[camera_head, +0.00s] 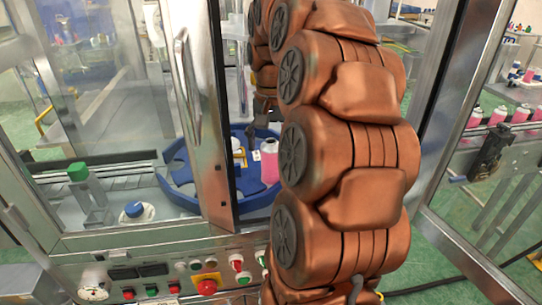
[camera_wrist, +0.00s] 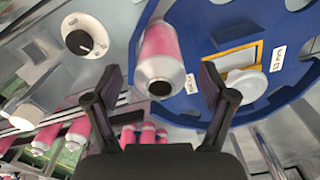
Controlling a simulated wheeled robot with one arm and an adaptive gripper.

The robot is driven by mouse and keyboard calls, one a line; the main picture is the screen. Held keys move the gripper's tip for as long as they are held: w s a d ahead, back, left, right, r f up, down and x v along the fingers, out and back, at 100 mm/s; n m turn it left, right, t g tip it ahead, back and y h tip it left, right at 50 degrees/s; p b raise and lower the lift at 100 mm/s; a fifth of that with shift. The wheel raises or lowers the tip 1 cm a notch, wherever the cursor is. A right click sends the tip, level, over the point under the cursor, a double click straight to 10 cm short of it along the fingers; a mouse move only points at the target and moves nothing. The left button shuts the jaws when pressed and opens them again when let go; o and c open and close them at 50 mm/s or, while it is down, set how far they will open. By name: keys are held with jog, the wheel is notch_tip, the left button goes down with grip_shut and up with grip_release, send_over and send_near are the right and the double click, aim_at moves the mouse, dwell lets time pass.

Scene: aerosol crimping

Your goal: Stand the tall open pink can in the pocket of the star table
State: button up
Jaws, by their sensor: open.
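A tall pink can (camera_wrist: 160,45) with a silvery shoulder and dark open mouth shows in the wrist view, between and beyond my fingers. In the head view the pink can (camera_head: 269,166) stands upright at the blue star table (camera_head: 180,178), partly hidden by my arm. The star table (camera_wrist: 205,14) also shows in the wrist view. My gripper (camera_wrist: 160,74) is open, with one finger on each side of the can's mouth and visible gaps. I cannot tell whether the can's base is seated in a pocket.
A yellow-framed opening (camera_wrist: 232,54) with a white round piece (camera_wrist: 246,83) lies beside the can. A steel door frame (camera_head: 205,110) stands close left of my arm. Control buttons (camera_head: 206,287) line the front panel. Several pink cans (camera_wrist: 77,133) stand in the background.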

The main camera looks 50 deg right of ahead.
jog(key=shift+r, duration=3.25)
jog(key=shift+a, duration=0.1)
